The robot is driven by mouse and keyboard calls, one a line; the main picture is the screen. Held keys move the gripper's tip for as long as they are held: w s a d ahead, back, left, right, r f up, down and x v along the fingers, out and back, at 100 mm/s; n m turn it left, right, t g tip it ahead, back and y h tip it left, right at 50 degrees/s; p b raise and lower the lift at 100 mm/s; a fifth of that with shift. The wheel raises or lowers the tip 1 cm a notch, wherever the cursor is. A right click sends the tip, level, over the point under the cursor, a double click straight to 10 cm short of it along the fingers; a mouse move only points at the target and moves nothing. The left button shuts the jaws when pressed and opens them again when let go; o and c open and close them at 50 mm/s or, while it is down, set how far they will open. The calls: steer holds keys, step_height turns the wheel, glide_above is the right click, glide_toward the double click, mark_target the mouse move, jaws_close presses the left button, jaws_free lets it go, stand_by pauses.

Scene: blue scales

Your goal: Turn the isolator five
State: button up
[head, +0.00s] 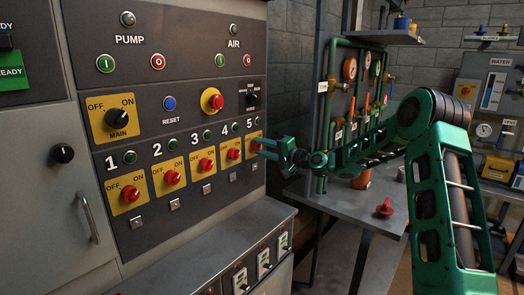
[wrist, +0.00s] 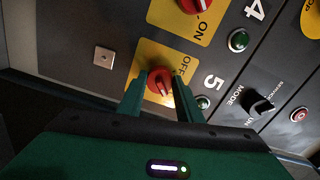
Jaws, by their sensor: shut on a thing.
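Isolator five is a red rotary knob on a yellow OFF/ON plate (head: 254,148), below the number 5 at the right end of the isolator row. My gripper (head: 262,142) reaches it from the right and covers most of it in the head view. In the wrist view, the red knob (wrist: 159,84) sits between the two green fingers (wrist: 160,88), which are shut on it. The OFF label shows beside the knob; its ON label is hidden by the gripper. I cannot tell exactly which way the knob points.
Isolator four (head: 233,155) is close on the left, with other red isolators further left. A green lamp (wrist: 203,102) and the MODE switch (wrist: 258,104) are near the gripper. A ledge (head: 210,245) juts out below. A bench with pipes and gauges (head: 350,195) stands to the right.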

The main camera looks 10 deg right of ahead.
steer(key=shift+w+d+f+m, duration=0.15)
steer(key=shift+d+m, duration=0.15)
steer(key=shift+d, duration=0.15)
steer(key=o, duration=0.9)
steer(key=shift+c, duration=0.2)
steer(key=shift+o, duration=0.9)
steer(key=shift+a, duration=0.2)
steer(key=v, duration=1.1)
steer(key=shift+a+f, duration=0.1)
steer(key=shift+a, duration=0.05)
